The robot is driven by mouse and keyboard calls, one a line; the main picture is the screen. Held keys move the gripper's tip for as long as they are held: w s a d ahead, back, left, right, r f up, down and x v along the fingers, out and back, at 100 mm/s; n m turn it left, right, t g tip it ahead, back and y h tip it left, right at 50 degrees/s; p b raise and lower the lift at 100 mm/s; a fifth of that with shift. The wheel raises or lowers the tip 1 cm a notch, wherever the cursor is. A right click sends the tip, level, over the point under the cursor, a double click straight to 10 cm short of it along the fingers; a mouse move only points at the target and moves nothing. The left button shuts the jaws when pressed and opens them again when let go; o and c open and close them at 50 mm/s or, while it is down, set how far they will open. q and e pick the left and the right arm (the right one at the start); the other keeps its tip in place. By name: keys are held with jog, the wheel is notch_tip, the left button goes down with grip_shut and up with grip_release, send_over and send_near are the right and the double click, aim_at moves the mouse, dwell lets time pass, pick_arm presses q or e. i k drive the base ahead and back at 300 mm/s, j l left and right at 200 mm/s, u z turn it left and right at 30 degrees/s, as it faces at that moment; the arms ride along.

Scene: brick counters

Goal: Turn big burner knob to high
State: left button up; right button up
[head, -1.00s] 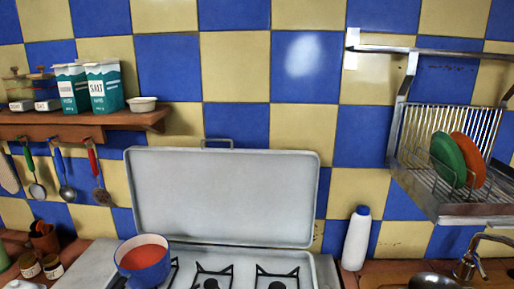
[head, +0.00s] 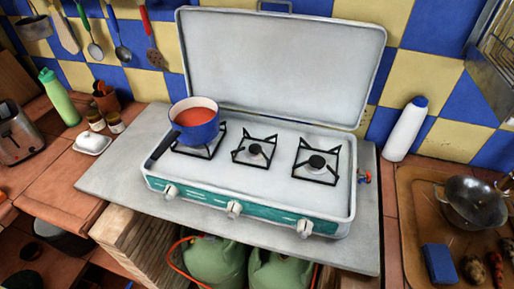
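A white camping stove (head: 246,182) with a raised lid (head: 285,62) stands on a grey slab. Its green front panel carries three white knobs: left (head: 171,191), middle (head: 234,209) and right (head: 304,228). I cannot tell their exact settings at this size. Three burners sit on top: left (head: 199,147), middle (head: 255,149) and right (head: 317,161). The right burner's cap looks larger than the middle one's. A blue pot (head: 197,133) with red contents sits on the left burner, its dark handle pointing to the front left. Neither of my grippers is in view.
Green gas bottles (head: 218,262) with an orange hose stand below the slab. A white bottle (head: 404,130) stands right of the stove. A butter dish (head: 92,143) and toaster (head: 17,135) are left.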

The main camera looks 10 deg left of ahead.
aim_at(171, 191)
jog(key=k+j+u, duration=0.15)
jog(key=u, duration=0.25)
jog(key=k+j+u, duration=0.15)
jog(key=j+u, duration=0.15)
jog(key=u, duration=0.15)
jog(key=i+j+z, duration=0.15)
jog(key=j, duration=0.2)
